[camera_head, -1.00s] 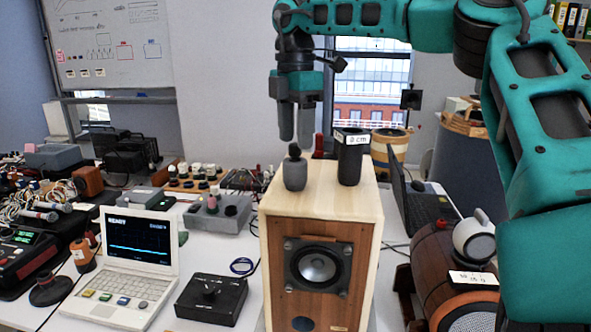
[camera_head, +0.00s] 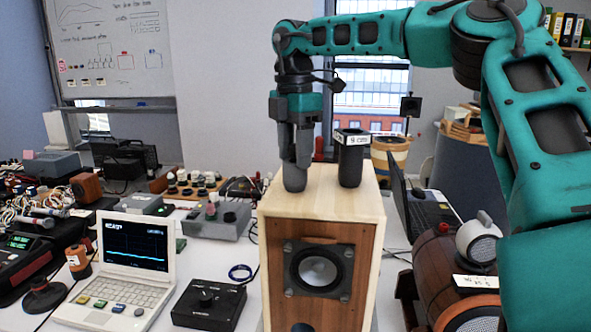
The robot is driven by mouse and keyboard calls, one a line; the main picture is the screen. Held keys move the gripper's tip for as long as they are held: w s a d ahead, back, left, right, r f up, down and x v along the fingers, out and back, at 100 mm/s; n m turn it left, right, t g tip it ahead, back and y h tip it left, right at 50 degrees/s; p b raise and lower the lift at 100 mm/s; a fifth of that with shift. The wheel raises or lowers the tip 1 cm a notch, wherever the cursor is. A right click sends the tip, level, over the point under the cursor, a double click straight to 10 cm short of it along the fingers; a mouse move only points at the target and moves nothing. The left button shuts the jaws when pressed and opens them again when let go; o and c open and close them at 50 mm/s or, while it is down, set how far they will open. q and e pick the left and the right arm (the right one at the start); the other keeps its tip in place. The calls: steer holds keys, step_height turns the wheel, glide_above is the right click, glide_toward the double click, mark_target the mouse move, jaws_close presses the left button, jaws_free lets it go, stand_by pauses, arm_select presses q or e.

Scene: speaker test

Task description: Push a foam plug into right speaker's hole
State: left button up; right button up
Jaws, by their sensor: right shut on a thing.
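My right gripper (camera_head: 296,150) points straight down over the speaker's top and is shut on a dark grey foam plug (camera_head: 295,180). The plug stands upright at the left part of the top, and its upper end is hidden between the fingers. I cannot tell whether it touches the top. The wooden speaker (camera_head: 345,210) stands on the table with its driver (camera_head: 318,270) facing me. A dark hole (camera_head: 302,328) shows at the bottom of its front, cut by the picture edge. My left gripper is not in view.
A black cup with a "cm" label (camera_head: 352,160) stands on the speaker top, right of the plug. A laptop-like instrument (camera_head: 138,255) and a black knob box (camera_head: 208,303) are on the left. A brown barrel-shaped speaker (camera_head: 455,268) and a dark laptop (camera_head: 430,207) are on the right.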

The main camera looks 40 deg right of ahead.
steer(key=shift+c, duration=1)
step_height(320, 180, up, 3)
steer(key=p, duration=0.2)
steer(key=shift+p, duration=0.4)
steer(key=shift+r, duration=1)
steer(key=shift+s, duration=0.1)
